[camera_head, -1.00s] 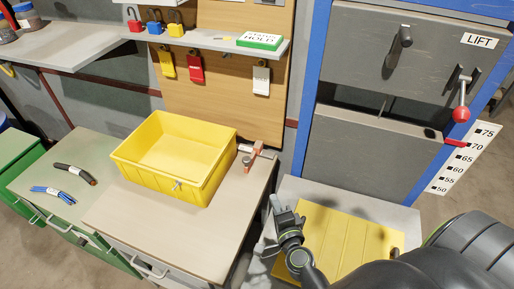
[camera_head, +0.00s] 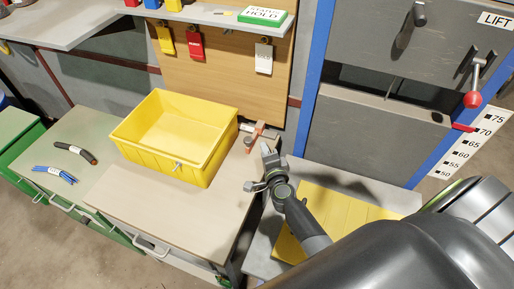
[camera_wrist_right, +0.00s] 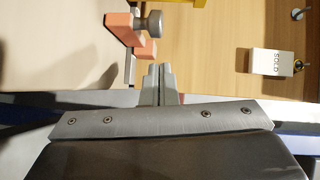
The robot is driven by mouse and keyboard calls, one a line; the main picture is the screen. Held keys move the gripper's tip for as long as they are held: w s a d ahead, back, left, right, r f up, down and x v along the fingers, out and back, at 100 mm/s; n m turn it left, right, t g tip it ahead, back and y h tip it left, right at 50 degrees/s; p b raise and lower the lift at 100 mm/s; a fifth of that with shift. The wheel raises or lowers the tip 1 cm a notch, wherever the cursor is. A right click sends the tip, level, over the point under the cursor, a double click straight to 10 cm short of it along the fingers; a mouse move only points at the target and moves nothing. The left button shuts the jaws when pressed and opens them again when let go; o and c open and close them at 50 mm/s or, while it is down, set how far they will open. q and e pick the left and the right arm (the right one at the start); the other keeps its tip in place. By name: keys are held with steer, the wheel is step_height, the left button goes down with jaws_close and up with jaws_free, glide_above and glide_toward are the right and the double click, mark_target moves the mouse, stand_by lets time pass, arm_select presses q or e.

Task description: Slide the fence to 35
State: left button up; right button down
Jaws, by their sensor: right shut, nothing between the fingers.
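An orange block with a grey knob (camera_head: 258,132), which looks like the fence, sits on the wooden bench top at the right end of the yellow bin. In the right wrist view the orange block (camera_wrist_right: 119,28) shows at upper left, with its round grey knob (camera_wrist_right: 154,24) on its right side. My right gripper (camera_head: 267,151) is shut and empty, just in front of the block at the bench's right edge. In the wrist view its fingertips (camera_wrist_right: 159,70) point towards the bench, apart from the block. No mark reading 35 is legible. My left gripper is out of view.
The yellow bin (camera_head: 190,172) stands left of the block. A grey machine (camera_head: 365,140) with a red-knobbed lever (camera_head: 473,98) and a 50–75 scale (camera_head: 468,147) stands right. A yellow panel (camera_head: 318,212) lies below my right arm. The bench front (camera_head: 170,215) is clear.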

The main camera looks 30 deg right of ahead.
steer(key=shift+w+a+f, duration=0.25)
steer(key=shift+w+a, duration=0.65)
steer(key=shift+w, duration=0.25)
steer(key=w+a, duration=0.1)
steer(key=w, duration=0.1)
steer(key=w+a, duration=0.1)
steer(key=a, duration=0.1)
steer(key=shift+w+a+b, duration=0.2)
steer(key=shift+w+b, duration=0.1)
steer(key=shift+w, duration=0.1)
steer(key=shift+s+d, duration=0.1)
steer(key=shift+s, duration=0.05)
